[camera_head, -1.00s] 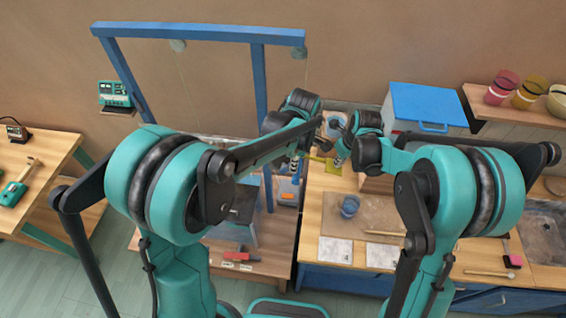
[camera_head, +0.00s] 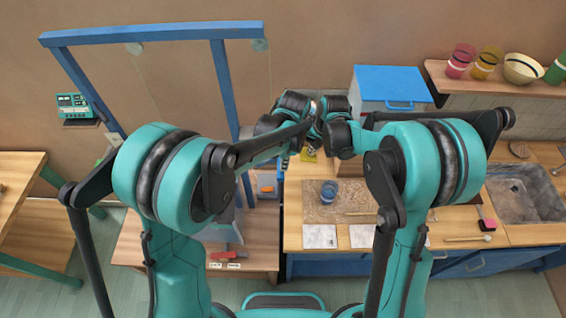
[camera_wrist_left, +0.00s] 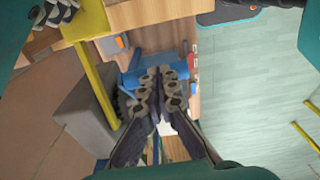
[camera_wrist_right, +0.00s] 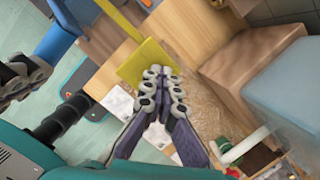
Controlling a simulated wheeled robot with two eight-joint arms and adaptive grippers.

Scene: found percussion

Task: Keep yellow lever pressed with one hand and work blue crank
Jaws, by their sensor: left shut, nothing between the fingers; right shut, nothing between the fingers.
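A flat yellow plate (camera_wrist_right: 145,64) on a yellow bar (camera_wrist_right: 118,20), apparently the yellow lever, shows in the right wrist view. A small part of the plate shows in the head view (camera_head: 309,155). My right gripper (camera_wrist_right: 160,76) is shut and empty, its tips over the plate's edge; I cannot tell whether they touch. My left gripper (camera_wrist_left: 160,78) is shut and empty, its tips in front of blue parts (camera_wrist_left: 178,70), perhaps the blue crank. Contact there is unclear. In the head view my wrists are close together and hide most of the crank and lever.
A blue-lidded box (camera_head: 390,84) stands behind the workbench (camera_head: 293,200). A blue cup (camera_head: 328,192) sits on a brown board. A tall blue frame (camera_head: 150,33) rises at the left. A red-handled tool (camera_head: 226,254) lies on the lower table.

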